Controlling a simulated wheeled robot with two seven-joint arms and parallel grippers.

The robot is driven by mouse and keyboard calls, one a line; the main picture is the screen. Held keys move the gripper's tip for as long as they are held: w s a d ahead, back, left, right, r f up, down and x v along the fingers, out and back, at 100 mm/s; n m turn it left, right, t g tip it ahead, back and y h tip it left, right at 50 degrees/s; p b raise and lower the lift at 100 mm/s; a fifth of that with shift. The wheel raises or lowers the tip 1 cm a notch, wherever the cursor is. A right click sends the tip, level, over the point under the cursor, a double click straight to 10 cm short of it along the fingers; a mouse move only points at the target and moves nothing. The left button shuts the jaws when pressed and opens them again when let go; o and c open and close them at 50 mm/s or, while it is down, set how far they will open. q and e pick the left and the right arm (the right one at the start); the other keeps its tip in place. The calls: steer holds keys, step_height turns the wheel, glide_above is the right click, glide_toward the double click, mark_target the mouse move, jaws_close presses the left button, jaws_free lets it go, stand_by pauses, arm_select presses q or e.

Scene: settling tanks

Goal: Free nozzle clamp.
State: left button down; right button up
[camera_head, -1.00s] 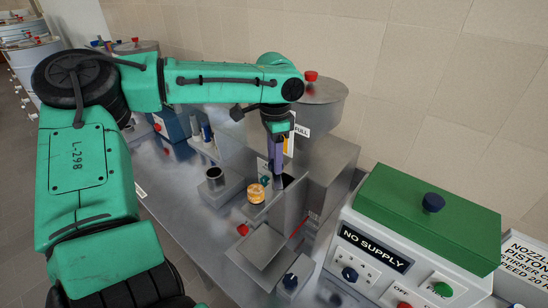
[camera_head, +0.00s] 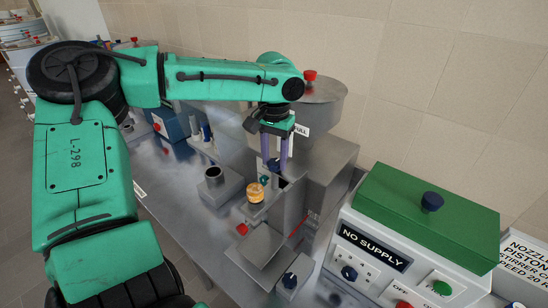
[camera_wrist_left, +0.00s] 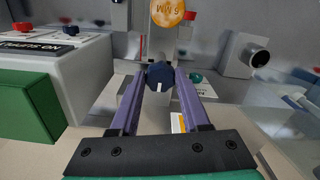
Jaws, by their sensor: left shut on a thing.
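My left gripper (camera_head: 275,164) points down at the metal machine housing (camera_head: 325,165). In the left wrist view its two purple fingers (camera_wrist_left: 160,80) are shut on a dark blue knob (camera_wrist_left: 160,74) with a white mark line. I take this knob for the nozzle clamp; no label on it shows. An orange round piece (camera_head: 256,193) sits just in front of the housing; in the left wrist view it reads "6 MM" (camera_wrist_left: 167,11). A small teal knob (camera_wrist_left: 195,77) is beside the fingers. My right gripper is not in view.
A white control box (camera_head: 375,250) with a green top and a "NO SUPPLY" display stands at right. A metal hopper (camera_head: 315,105) rises behind the gripper. A metal block with a round cup (camera_head: 214,177) stands at left, and a grey chute plate (camera_head: 258,250) in front.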

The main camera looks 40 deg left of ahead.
mark_target(275, 162)
arm_select(q)
steer(key=shift+f, duration=0.15)
stand_by(0.3)
steer(key=shift+c, duration=1.9)
jaws_free()
steer(key=shift+w, duration=0.1)
steer(key=shift+r, duration=0.5)
step_height(275, 162, up, 14)
steer(key=b, duration=0.1)
steer(key=shift+f+b, duration=0.2)
steer(key=shift+b, duration=0.2)
